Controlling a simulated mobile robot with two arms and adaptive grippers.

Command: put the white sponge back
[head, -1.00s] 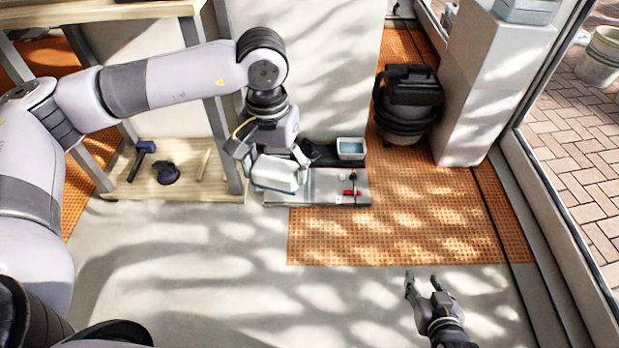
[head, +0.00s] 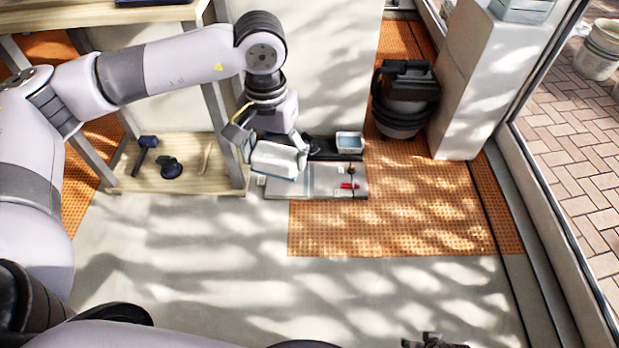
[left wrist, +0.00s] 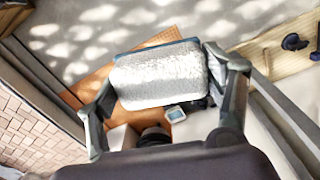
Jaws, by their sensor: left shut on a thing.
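The white sponge (head: 276,161), a pale block with a thin blue edge, is held in my left gripper (head: 276,152). In the left wrist view the sponge (left wrist: 160,76) spans the space between both fingers and shows a rough, bright face. It is in front of and over the left end of a low grey board (head: 325,182); I cannot tell whether it touches the board. Part of the board's left end is hidden behind it. My right gripper (head: 431,341) shows only as a sliver at the bottom edge, its fingers unclear.
A red-handled tool (head: 349,185) lies on the board's right side. A small tub (head: 350,142) stands behind it. A low wooden shelf (head: 125,184) with a mallet (head: 144,152) is to the left. A black vacuum (head: 405,100) stands back right. The floor in front is clear.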

